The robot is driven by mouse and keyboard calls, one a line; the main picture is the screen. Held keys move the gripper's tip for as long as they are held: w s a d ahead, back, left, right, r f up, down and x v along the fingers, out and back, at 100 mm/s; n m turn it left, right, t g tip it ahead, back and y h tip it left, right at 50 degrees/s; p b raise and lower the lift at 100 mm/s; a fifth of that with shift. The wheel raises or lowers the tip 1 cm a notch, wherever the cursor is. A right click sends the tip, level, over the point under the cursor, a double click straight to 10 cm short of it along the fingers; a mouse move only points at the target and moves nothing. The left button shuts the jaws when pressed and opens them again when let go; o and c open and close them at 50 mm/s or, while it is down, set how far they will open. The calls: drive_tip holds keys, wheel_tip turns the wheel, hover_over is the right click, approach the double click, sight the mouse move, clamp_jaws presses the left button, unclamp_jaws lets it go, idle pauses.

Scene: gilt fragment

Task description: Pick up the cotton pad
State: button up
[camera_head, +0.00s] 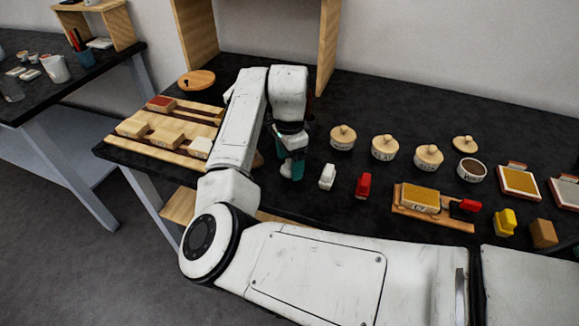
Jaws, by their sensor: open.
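I cannot make out a cotton pad for certain. A small white piece (327,177) stands on the black worktop (340,225), just right of my gripper. A pale block (199,147) lies at the right end of a wooden rack, left of my arm. My gripper (291,168) points down with teal fingers low over the worktop, left of the white piece and apart from it. It is open; the gap between the fingers is hard to see. My arm hides part of the worktop behind it.
A red piece (363,185) stands right of the white one. Several lidded jars (383,148) line the back. A wooden tray (433,221) with a yellow block is at right. The wooden rack (147,144) fills the left end. A wooden frame (328,45) rises behind.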

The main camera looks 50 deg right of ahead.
drive_tip(key=shift+f, duration=0.4)
drive_tip(key=shift+c, duration=0.2)
drive_tip(key=c, duration=1.1)
drive_tip(key=shift+o, duration=0.2)
drive_tip(key=shift+r, duration=0.15)
drive_tip(key=shift+r, duration=0.55)
drive_tip(key=s+a+r, duration=0.4)
drive_tip(key=s+r, duration=0.7)
drive_tip(key=s, duration=0.2)
drive_tip(key=shift+s+r, duration=0.2)
drive_tip(key=shift+r, duration=0.15)
